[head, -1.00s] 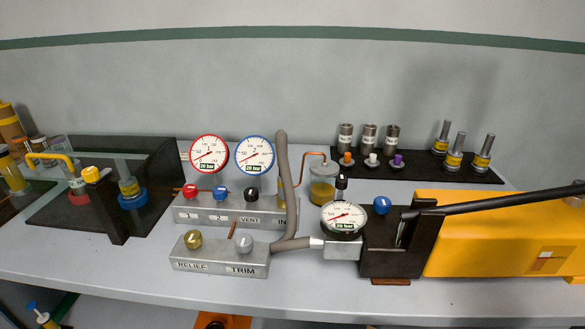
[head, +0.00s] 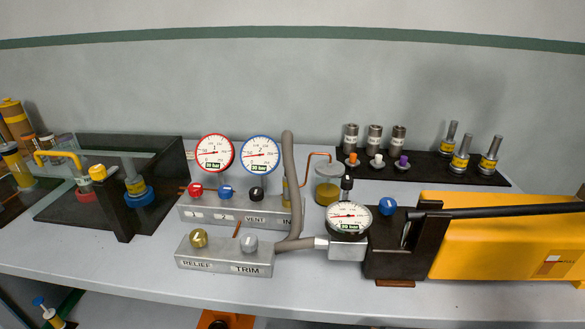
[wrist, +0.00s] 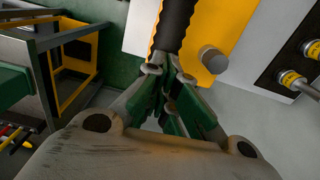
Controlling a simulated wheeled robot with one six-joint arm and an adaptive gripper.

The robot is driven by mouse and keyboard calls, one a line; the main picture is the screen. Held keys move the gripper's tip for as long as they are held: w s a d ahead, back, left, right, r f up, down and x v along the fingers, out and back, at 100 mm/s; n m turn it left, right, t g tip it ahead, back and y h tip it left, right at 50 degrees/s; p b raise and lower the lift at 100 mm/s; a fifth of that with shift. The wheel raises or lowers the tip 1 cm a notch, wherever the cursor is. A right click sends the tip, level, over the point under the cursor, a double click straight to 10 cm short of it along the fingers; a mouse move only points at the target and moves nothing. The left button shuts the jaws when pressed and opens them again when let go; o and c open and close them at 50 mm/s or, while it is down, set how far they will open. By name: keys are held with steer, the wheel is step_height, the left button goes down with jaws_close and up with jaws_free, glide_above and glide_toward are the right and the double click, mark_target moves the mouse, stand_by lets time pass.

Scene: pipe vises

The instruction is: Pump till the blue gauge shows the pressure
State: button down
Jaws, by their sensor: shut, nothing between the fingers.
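The blue-rimmed gauge (head: 261,155) stands upright on the silver manifold, its digital label reading about 30 bar. The yellow hand pump (head: 490,240) is at the right, with its long black lever (head: 510,211) nearly level and running out of the right edge. A dial gauge (head: 348,217) sits by the pump's dark block, its label also about 30 bar. In the wrist view my gripper (wrist: 170,78) is shut and empty, its green-padded fingers together at the lever's black ribbed grip (wrist: 174,25). Whether they touch it is unclear. My gripper is outside the head view.
The red-rimmed gauge (head: 215,154) stands left of the blue one. Below are red, blue and black knobs, and the RELIEF/TRIM block (head: 225,262). A grey hose (head: 290,170) joins manifold and pump. A black tray (head: 430,169) with fittings lies behind the pump.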

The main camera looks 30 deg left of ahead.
steer(key=shift+d+f, duration=0.2)
steer(key=shift+f, duration=2.05)
steer(key=shift+w, duration=0.1)
steer(key=r, duration=0.7)
steer(key=shift+a+r, duration=0.4)
step_height(320, 180, up, 7)
steer(key=s+a, duration=0.1)
steer(key=a, duration=0.1)
steer(key=shift+r, duration=0.15)
steer(key=shift+w+d+f, duration=0.1)
steer(key=shift+d+f, duration=0.15)
steer(key=shift+f, duration=0.75)
steer(key=shift+w+d+f, duration=0.1)
steer(key=shift+d+f, duration=0.15)
steer(key=shift+f, duration=0.7)
steer(key=shift+d+f, duration=0.25)
steer(key=shift+f, duration=0.85)
